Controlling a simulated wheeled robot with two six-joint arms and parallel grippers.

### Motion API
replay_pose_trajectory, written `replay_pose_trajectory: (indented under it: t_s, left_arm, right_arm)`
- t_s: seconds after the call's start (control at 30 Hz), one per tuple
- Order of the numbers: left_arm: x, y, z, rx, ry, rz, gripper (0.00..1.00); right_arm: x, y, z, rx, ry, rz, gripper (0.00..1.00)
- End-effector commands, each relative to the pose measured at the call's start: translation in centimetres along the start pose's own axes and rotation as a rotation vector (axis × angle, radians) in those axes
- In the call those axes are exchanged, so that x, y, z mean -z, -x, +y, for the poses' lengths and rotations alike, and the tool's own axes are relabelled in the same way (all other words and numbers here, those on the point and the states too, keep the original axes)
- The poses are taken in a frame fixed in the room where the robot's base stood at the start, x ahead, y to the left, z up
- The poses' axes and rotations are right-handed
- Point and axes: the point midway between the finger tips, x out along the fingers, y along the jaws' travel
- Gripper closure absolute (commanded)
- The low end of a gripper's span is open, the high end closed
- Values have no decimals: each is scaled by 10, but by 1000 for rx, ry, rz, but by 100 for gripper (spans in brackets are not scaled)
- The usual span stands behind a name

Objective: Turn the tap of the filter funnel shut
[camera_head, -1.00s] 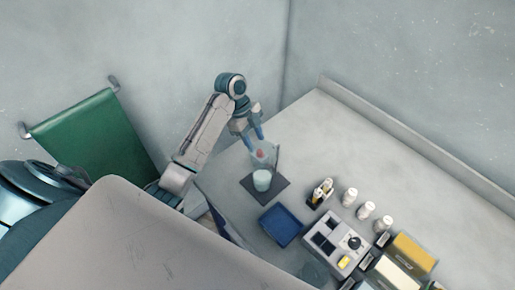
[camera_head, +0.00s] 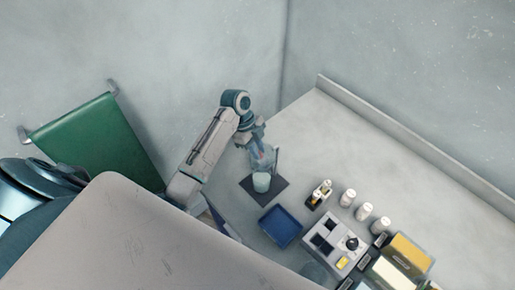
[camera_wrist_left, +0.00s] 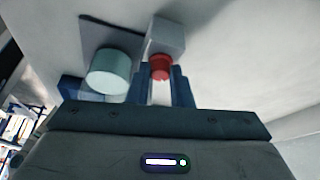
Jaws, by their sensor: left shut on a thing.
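The filter funnel (camera_head: 269,158) is a clear, pale vessel standing above a pale blue-green beaker (camera_head: 261,183). Its red tap (camera_wrist_left: 160,66) shows in the left wrist view between the blue fingertips of my left gripper (camera_wrist_left: 162,78). My left gripper (camera_head: 260,153) is shut on the tap in the head view too, where the fingers partly hide it. The beaker (camera_wrist_left: 109,73) is left of the fingers in the wrist view, apart from them. The tap's exact angle cannot be told. My right gripper is not in view.
The beaker stands on a dark mat (camera_head: 279,190). A blue tray (camera_head: 280,226), a small bottle holder (camera_head: 318,197), white bottles (camera_head: 348,197) and a grey device (camera_head: 330,240) stand to the right. The bench behind them is clear up to the raised edge.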

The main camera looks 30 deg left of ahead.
Motion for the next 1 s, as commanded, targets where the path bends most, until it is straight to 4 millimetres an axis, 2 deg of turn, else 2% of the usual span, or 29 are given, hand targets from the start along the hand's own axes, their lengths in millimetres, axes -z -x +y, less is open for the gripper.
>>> replay_pose_trajectory:
  t_s: [0.47,0.83,0.87,0.93,0.97,1.0]
  left_arm:
    - [1,1,2,141,334,0,100]
    - [2,2,1,155,363,1,100]
    - [2,2,1,155,363,1,77]
    - [1,2,1,155,363,1,63]
    - [1,2,2,154,363,1,59]
    - [1,1,2,154,363,1,59]
  right_arm:
    - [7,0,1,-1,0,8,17]
    - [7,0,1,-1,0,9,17]
    - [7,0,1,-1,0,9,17]
    - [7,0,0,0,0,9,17]
    - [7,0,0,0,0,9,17]
    - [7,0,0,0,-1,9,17]
